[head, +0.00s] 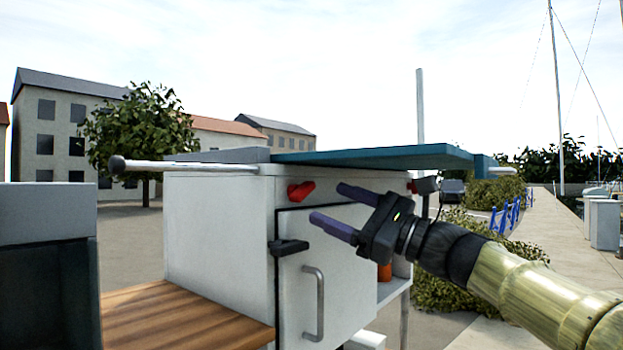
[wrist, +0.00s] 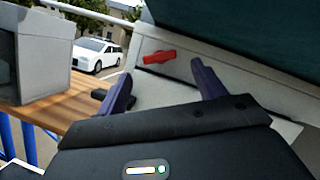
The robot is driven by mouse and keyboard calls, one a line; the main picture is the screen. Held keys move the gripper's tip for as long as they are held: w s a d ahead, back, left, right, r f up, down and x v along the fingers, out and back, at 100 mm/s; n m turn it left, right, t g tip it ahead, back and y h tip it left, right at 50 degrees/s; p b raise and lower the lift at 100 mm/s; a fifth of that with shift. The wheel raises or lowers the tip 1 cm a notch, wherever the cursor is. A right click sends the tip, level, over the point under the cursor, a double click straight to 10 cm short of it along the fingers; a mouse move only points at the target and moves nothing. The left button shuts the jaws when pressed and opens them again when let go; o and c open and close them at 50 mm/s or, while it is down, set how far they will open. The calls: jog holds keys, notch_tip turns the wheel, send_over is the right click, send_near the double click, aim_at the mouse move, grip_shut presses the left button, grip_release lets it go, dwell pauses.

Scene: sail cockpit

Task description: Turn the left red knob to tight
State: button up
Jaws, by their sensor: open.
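The left red knob (head: 301,191) sits high on the front of a white cabinet, left of my gripper in the head view. In the wrist view the red knob (wrist: 159,57) lies beyond my fingertips, its bar roughly level and slightly tilted. My gripper (head: 327,204) is open and empty, its two purple fingers pointing toward the cabinet front, apart from the knob. In the wrist view the fingers of my gripper (wrist: 160,72) stand on either side of the knob's direction. A second red knob (head: 412,187) shows partly, behind my gripper, further right.
A teal board (head: 375,156) overhangs the cabinet top. Below the knob are a black latch (head: 289,247) and a grey door handle (head: 314,303). A wooden bench (head: 180,318) lies at left. A grey rod (head: 190,166) sticks out leftward from the cabinet.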

aim_at(309, 194)
jog(key=p+x, duration=0.2)
jog(key=x, duration=0.2)
jog(key=shift+a+r, duration=0.1)
jog(key=shift+r, duration=0.15)
jog(key=shift+w+a+p, duration=0.3)
jog(key=shift+a+p, duration=0.25)
jog(key=shift+c, duration=0.4)
jog(key=c, duration=0.9)
